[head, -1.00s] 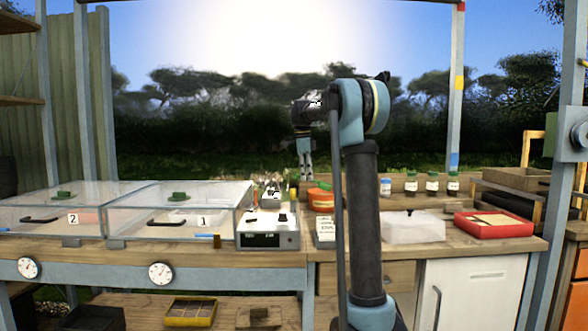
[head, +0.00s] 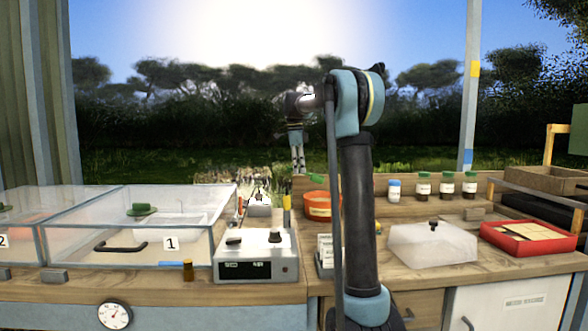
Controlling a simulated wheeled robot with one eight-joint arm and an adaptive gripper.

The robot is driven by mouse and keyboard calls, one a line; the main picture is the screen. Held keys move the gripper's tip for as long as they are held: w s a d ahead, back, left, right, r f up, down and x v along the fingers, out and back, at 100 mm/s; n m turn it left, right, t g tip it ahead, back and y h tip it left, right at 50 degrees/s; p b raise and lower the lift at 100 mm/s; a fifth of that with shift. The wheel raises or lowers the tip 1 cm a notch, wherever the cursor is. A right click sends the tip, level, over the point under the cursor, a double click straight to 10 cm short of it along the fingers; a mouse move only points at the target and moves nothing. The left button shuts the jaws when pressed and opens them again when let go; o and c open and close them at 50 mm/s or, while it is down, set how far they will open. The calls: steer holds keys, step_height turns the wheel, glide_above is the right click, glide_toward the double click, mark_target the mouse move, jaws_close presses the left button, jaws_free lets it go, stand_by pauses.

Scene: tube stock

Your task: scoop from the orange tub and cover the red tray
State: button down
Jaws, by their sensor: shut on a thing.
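The orange tub (head: 317,212) stands at the back of the bench, left of my arm and partly hidden by it. My gripper (head: 299,172) hangs fingers down just above and left of the tub. It is shut on what looks like the scoop; a small green part (head: 313,180) shows by the fingertips, above the tub's rim. The scoop's bowl and any contents cannot be made out. The red tray (head: 514,248) lies flat at the right of the bench, with tan areas inside it.
A translucent box with a dark knob (head: 433,250) stands between my arm and the tray. Several small jars (head: 446,187) line the back shelf. A scale (head: 256,262) and a clear lidded case marked 1 (head: 130,250) stand to the left. A wooden box (head: 548,180) is behind the tray.

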steer(key=shift+w+d+f+y, duration=0.1)
steer(key=shift+w+d+y, duration=0.05)
steer(key=shift+d+y, duration=0.15)
steer(key=d+y, duration=0.1)
steer(key=f+y, duration=0.1)
steer(key=y, duration=0.1)
steer(key=d+y, duration=0.1)
steer(key=y, duration=0.1)
steer(key=shift+s+d+f+t, duration=0.2)
steer(key=shift+d+t, duration=0.1)
steer(key=shift+t, duration=0.1)
steer(key=shift+d+f, duration=0.1)
steer(key=shift+f, duration=0.1)
steer(key=shift+y, duration=0.4)
steer(key=shift+s+d+f, duration=0.1)
steer(key=shift+d+f, duration=0.05)
steer(key=shift+f, duration=2.5)
steer(key=shift+r+g+h, duration=0.15)
steer(key=shift+r+h, duration=1.2)
steer(key=shift+r, duration=0.85)
steer(key=shift+r+g+h, duration=0.2)
steer(key=shift+r+h, duration=1.1)
steer(key=shift+r, duration=0.85)
steer(key=shift+r+g+h, duration=0.15)
steer(key=shift+r+h, duration=1.2)
steer(key=shift+r, duration=0.85)
